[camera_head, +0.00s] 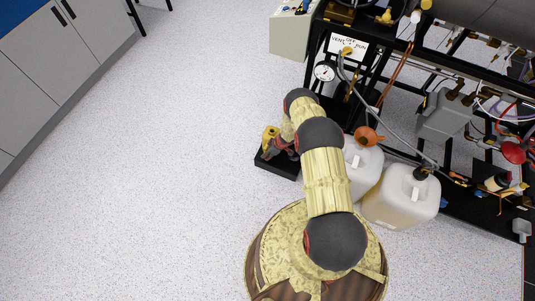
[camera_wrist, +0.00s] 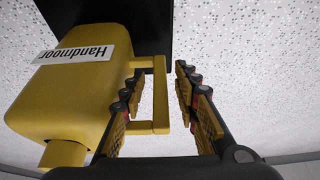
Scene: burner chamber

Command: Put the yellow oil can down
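The yellow oil can (camera_wrist: 75,85) fills the left of the wrist view, with a white "Handmoor" label on its side and a squared handle (camera_wrist: 161,95). My gripper (camera_wrist: 160,73) is open around the handle's outer bar: one finger is on the can's side of the bar, the other outside it, with visible gaps on both sides. In the head view the can (camera_head: 270,134) is small, beside my gripper (camera_head: 281,148), at the black platform (camera_head: 268,164). The black platform (camera_wrist: 135,22) also shows behind the can in the wrist view. The contact under the can is hidden.
Two whitish jugs (camera_head: 402,197) stand on the floor right of my arm. A black frame (camera_head: 470,75) with pipes, a gauge (camera_head: 324,71) and hoses fills the upper right. Grey cabinets (camera_head: 65,50) stand at upper left. The speckled floor (camera_head: 150,190) at left is clear.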

